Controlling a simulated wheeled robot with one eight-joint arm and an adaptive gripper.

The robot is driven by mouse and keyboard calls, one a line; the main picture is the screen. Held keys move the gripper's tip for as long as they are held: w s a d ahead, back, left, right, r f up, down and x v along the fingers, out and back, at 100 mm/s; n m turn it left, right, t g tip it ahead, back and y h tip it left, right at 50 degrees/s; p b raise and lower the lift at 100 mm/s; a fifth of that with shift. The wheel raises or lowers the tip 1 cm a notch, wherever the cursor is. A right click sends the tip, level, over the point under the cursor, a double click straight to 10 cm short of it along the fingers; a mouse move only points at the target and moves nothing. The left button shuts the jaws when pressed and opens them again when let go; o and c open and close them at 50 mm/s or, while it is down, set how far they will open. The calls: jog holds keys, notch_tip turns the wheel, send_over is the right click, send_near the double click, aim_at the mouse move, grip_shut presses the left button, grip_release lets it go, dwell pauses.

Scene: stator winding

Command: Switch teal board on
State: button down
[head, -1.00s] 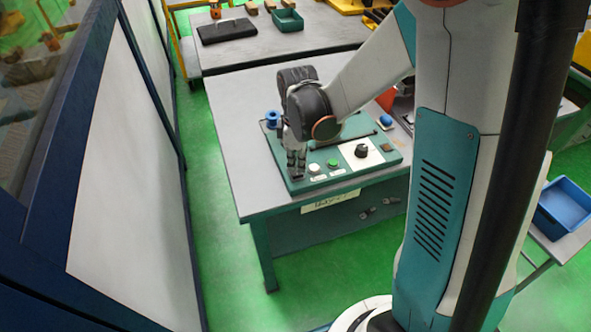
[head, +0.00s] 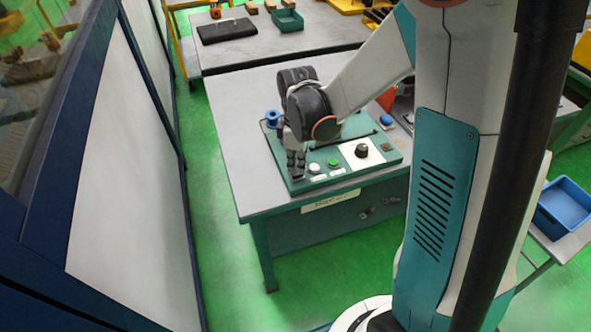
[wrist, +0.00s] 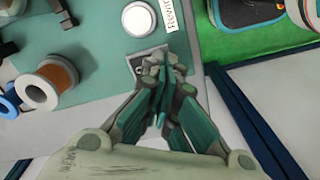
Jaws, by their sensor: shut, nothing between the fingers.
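The teal board (head: 340,181) lies on the grey table. It carries a white button (head: 314,168), a green button (head: 333,162) and a black knob (head: 362,151) on a white plate. My gripper (head: 297,174) is at the board's front left corner, left of the white button. In the wrist view my gripper (wrist: 163,82) has its fingers together and empty, over a small grey plate (wrist: 138,63) on the board. The fingers hide most of this plate and whatever switch sits there. The white button (wrist: 138,18) lies just beyond it. I cannot tell whether the fingertips touch the board.
A blue spool (head: 272,118) stands at the board's back left. The wrist view shows a copper-wound spool (wrist: 48,82) at left. Another table (head: 290,42) with a green bin (head: 288,19) is behind. A tall wall panel (head: 130,150) stands left, with green floor between.

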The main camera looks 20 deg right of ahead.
aim_at(297, 174)
jog(key=shift+f+b, duration=0.75)
jog(key=shift+f, duration=0.2)
dwell(0.5)
jog(key=shift+r+p, duration=2.45)
jog(key=shift+r, duration=1.1)
jog(key=shift+s+r, duration=0.1)
jog(key=shift+r, duration=0.15)
jog(key=s+r+m+t+b, duration=0.2)
jog(key=s+r+m+t, duration=0.5)
jog(key=s+r+m, duration=0.5)
jog(key=s+r, duration=0.1)
jog(key=s, duration=0.1)
jog(key=shift+s+r, duration=0.15)
jog(key=shift+s, duration=0.25)
